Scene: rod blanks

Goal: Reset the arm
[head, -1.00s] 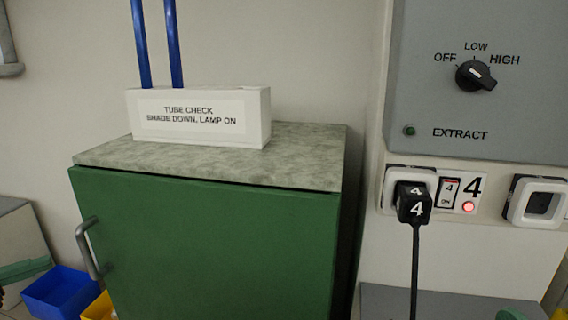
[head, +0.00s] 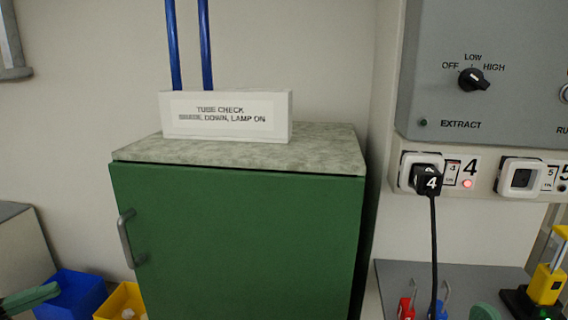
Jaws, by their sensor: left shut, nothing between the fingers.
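My left gripper (head: 52,290) shows at the lower left edge as a green, narrow end. It is shut and empty, in front of a blue bin (head: 78,292). A rounded green piece (head: 484,312) shows at the bottom edge on the right; it may be part of my right gripper, but too little shows to tell its state.
A green cabinet (head: 235,245) with a handle fills the middle. On it stands a white "TUBE CHECK" holder (head: 226,115) with two blue rods (head: 206,45). A yellow bin (head: 122,298) is beside the blue one. A black plug (head: 428,181) sits in socket 4, its light lit.

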